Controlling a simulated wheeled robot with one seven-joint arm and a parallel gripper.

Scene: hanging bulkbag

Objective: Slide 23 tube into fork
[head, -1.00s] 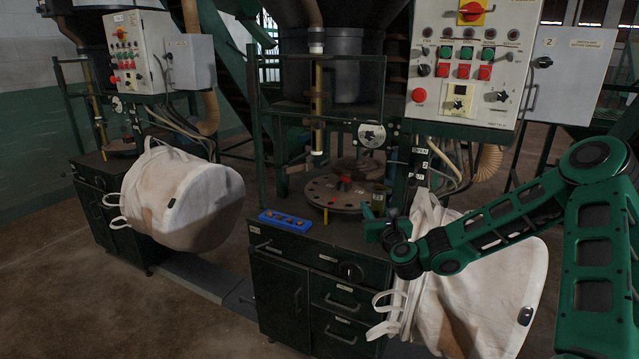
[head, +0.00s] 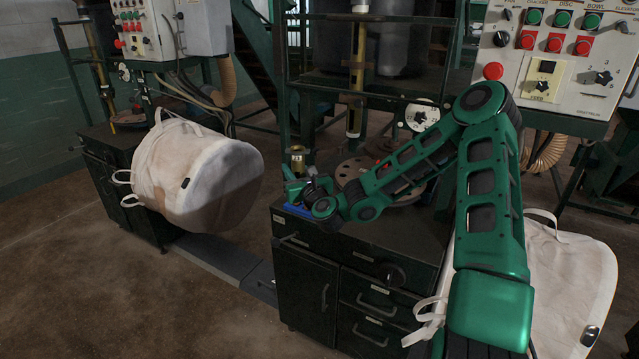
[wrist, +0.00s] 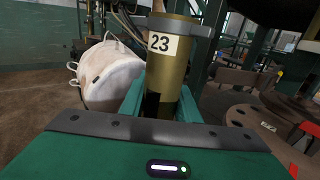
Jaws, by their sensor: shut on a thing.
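The brass-coloured tube with the label 23 (wrist: 163,70) stands nearly upright between the green fingers of my gripper (wrist: 160,106) in the wrist view. My gripper is shut on its lower part. A grey band crosses the tube near its top; I cannot tell whether it is the tube's own collar or part of a fork. In the head view the tube (head: 297,157) is small, held by my gripper (head: 296,186) above the left end of the cabinet top. I cannot make out the fork clearly; my arm covers part of the machine.
A blue rack (head: 299,210) lies just below my gripper on the cabinet (head: 312,258). A round plate with holes (head: 352,168) is to the right, partly behind my arm. A vertical brass pipe (head: 355,115) stands behind it.

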